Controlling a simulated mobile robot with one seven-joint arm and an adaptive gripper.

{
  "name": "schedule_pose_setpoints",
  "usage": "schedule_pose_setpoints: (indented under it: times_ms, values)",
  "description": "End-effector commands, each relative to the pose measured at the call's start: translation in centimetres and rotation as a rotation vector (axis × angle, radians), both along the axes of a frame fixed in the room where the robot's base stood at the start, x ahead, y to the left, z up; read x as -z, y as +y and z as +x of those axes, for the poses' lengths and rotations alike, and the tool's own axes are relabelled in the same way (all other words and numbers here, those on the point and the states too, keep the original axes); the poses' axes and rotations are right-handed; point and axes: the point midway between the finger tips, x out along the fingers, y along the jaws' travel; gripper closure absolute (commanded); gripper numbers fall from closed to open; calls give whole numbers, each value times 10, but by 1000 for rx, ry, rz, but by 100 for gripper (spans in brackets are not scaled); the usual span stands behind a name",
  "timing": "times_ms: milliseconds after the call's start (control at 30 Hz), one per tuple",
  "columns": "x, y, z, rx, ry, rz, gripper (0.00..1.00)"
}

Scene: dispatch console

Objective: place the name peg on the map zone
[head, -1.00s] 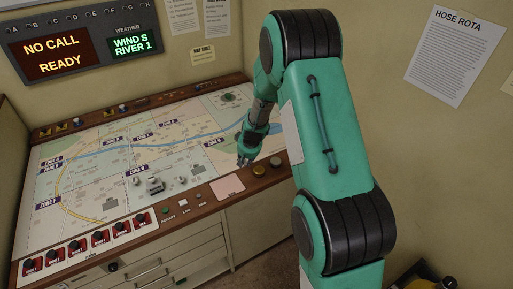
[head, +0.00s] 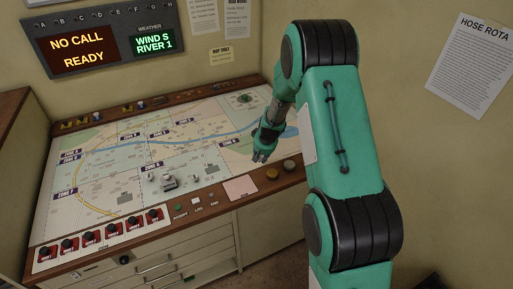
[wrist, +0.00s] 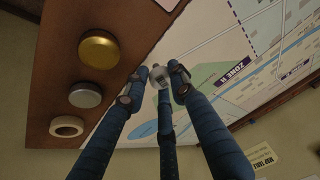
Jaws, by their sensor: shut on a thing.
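My gripper (head: 262,156) has dark blue fingers and hangs over the right front part of the map (head: 105,190). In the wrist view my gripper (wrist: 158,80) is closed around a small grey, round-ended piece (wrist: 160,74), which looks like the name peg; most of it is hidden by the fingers. The map also shows below the fingers in the wrist view, with a zone H label (wrist: 231,74) to the right of the fingertips. Any name on the peg cannot be read. I cannot tell whether the peg touches the map.
Small grey pieces (head: 167,182) stand on the map's front middle. A brass button (wrist: 99,49) and a silver button (wrist: 85,95) sit on the wooden frame beside the gripper. A row of red switches (head: 100,237) lines the front left edge. A pink card (head: 241,187) lies on the front rail.

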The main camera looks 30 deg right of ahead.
Motion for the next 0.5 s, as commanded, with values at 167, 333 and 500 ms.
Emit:
schedule_pose_setpoints:
  times_ms: [167,333,500]
  values:
    - [3,-6,25,-1,1,0,90]
    - [6,-12,48,-1,1,0,90]
    - [8,-19,71,-1,0,0,90]
